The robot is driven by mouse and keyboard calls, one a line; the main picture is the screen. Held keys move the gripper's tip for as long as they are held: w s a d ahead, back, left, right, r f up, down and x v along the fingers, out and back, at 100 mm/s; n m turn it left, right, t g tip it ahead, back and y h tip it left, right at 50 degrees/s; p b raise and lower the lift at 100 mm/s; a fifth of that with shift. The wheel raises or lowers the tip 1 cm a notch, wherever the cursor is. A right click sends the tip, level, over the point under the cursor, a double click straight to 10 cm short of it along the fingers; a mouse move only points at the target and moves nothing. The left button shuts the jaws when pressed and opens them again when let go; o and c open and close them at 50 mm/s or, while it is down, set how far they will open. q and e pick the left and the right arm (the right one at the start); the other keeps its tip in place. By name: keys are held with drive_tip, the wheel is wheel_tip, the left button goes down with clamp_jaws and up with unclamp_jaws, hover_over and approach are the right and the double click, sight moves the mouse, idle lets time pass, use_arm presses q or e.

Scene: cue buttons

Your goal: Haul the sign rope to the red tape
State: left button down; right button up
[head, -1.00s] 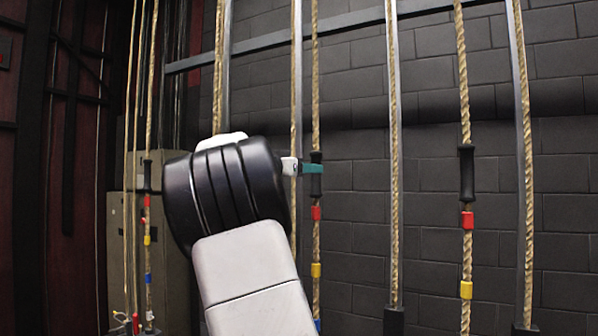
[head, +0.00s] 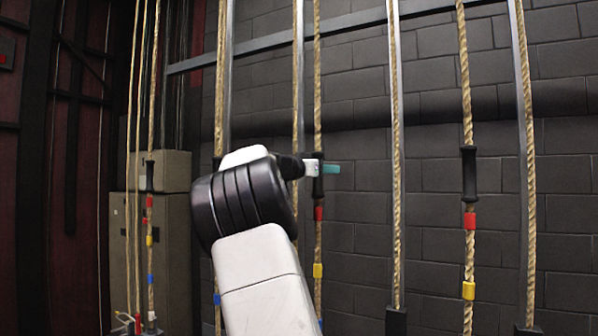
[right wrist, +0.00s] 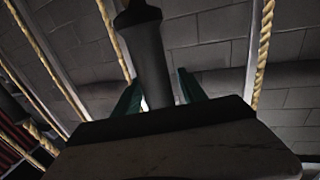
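My right gripper (head: 325,169) has teal fingers and is at the black handle (head: 318,180) on a tan rope (head: 318,90) in the middle of the head view. In the right wrist view the handle (right wrist: 150,60) stands between the two fingers, with thin gaps showing beside it, so the gripper looks open around it. Red tape (head: 319,213) is on this rope a little below the handle, and yellow tape (head: 318,270) is lower. No label naming the sign rope is readable. My left gripper is out of view.
Another rope with a black handle (head: 469,173), red tape (head: 469,221) and yellow tape (head: 468,290) hangs at right. A similar handle (head: 149,176) hangs at left. Metal rails (head: 396,200) stand between the ropes, before a dark block wall (head: 440,140). A grey cabinet (head: 172,215) is at left.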

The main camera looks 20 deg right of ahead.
clamp_jaws()
idle(1.3)
